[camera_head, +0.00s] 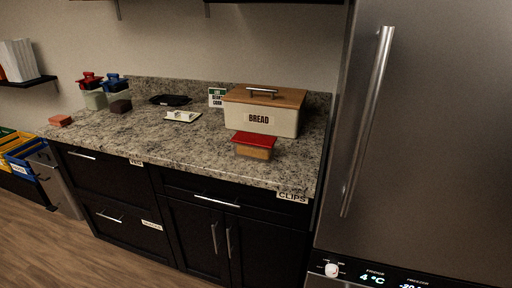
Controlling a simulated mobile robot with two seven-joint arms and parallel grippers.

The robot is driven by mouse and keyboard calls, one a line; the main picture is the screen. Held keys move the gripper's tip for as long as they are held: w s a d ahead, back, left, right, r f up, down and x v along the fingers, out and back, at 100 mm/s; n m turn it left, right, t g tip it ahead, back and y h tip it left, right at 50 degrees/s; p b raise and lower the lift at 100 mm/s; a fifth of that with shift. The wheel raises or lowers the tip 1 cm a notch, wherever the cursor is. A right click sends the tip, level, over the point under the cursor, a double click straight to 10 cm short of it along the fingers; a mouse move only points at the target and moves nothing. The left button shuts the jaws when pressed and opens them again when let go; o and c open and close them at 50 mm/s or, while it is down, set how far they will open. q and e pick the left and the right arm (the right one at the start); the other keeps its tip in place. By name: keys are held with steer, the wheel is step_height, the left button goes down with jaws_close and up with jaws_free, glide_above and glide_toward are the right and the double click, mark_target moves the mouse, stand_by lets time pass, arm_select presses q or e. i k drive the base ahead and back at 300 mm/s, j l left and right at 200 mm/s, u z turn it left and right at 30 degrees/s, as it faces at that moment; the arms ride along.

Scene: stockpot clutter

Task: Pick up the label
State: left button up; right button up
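Several labels are in view, and I cannot tell which one the task names. A white label reading CLIPS (292,197) is at the counter's front edge on the right. A small white label (136,162) is at the front edge further left, and another white label (152,225) is on the lower left drawer; both are too small to read surely. A small green and white sign (216,97) stands left of the bread box. A white flat item with dark marks (183,116) lies on the counter. Neither of my grippers is in view.
The granite counter (160,139) holds a cream bread box (262,118), a red-lidded container (254,146), a dark tray (170,100), canisters with red (91,80) and blue (114,82) tops, and a reddish block (60,120). A steel fridge (430,140) stands right.

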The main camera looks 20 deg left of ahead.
mark_target(190, 114)
steer(key=i+j+z, duration=0.2)
steer(key=j, duration=1.2)
steer(key=j+z, duration=0.2)
steer(key=j, duration=1.15)
